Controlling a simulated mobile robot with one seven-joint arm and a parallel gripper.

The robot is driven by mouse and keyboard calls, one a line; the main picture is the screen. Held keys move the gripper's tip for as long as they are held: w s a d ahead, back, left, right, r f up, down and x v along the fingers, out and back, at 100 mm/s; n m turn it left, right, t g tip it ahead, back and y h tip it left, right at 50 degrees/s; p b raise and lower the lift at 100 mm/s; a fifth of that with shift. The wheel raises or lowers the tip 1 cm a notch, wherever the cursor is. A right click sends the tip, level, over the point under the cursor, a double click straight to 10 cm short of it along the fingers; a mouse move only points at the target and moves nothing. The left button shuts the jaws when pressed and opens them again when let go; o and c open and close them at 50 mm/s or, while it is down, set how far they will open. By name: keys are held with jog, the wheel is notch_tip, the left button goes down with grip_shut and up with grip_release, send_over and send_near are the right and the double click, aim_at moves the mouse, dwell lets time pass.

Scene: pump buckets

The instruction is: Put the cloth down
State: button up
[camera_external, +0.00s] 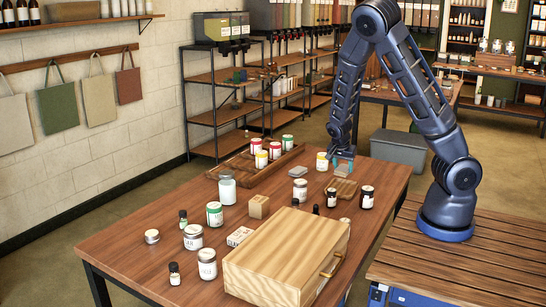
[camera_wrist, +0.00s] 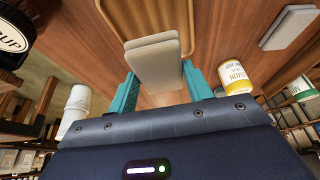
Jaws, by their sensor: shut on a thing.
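My gripper (camera_wrist: 158,88) has teal fingers on both sides of a folded, pale grey-beige cloth (camera_wrist: 155,53) and is shut on it. The cloth sticks out past the fingertips, with its far end close to the rim of a wooden tray (camera_wrist: 188,30). In the external view my gripper (camera_external: 342,157) is low over the far right part of the table, and the cloth (camera_external: 342,171) shows just below it, beside the tray (camera_external: 354,186). Whether the cloth touches the table cannot be told.
A yellow-labelled jar (camera_external: 322,161) stands close beside my gripper. Another grey flat piece (camera_wrist: 290,27) lies on the table (camera_external: 135,262). Dark bottles (camera_external: 366,197), a wooden crate of jars (camera_external: 240,173) and a large wooden case (camera_external: 285,260) stand nearby.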

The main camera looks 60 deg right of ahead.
aim_at(343, 189)
jog(key=shift+f, duration=3.85)
jog(key=shift+f, duration=0.15)
jog(key=o, duration=1)
jog(key=shift+c, duration=0.2)
jog(key=shift+v, duration=6.2)
